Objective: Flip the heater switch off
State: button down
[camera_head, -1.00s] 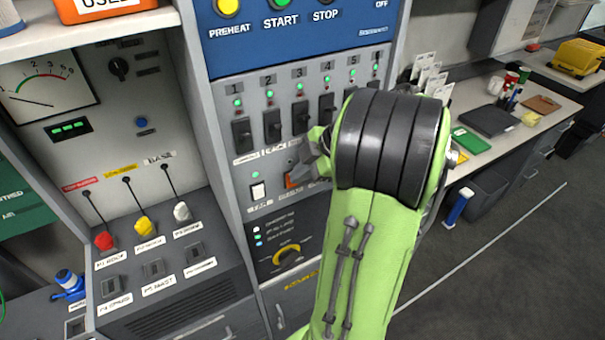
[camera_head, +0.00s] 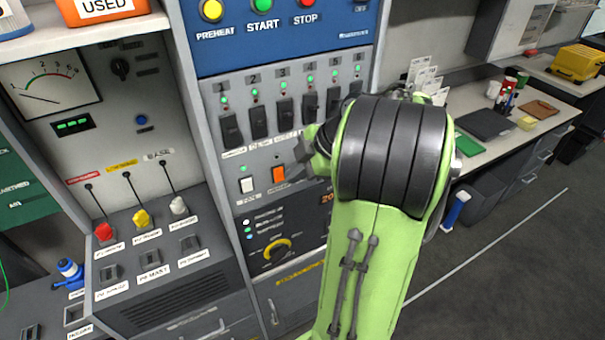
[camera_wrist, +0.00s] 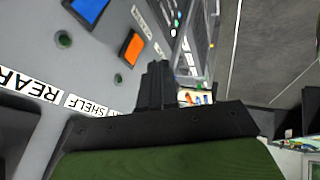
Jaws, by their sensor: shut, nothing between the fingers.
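The heater switch appears to be the small orange rocker (camera_head: 278,174) on the grey panel, right of a white rocker (camera_head: 247,185). Its label is too blurred to read. In the wrist view the orange rocker (camera_wrist: 131,48) is up and left of the fingers, beside a blue-looking rocker (camera_wrist: 88,10). My gripper (camera_wrist: 157,85) is shut and empty, with a visible gap between it and the orange rocker in the picture. In the head view my gripper (camera_head: 303,170) is just right of the rocker, partly hidden by my green arm.
A row of black switches (camera_head: 258,122) with green lamps is above the rockers. A yellow-ringed knob (camera_head: 270,250) is below. Red, yellow and white levers (camera_head: 141,218) stand on a console at left. A desk (camera_head: 545,125) and open floor are at right.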

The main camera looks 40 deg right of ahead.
jog(key=w+r+p+v, duration=0.1)
jog(key=p+v, duration=0.3)
jog(key=v, duration=0.5)
jog(key=shift+w+d+r, duration=0.2)
jog(key=shift+w+d, duration=0.05)
jog(key=shift+s, duration=0.1)
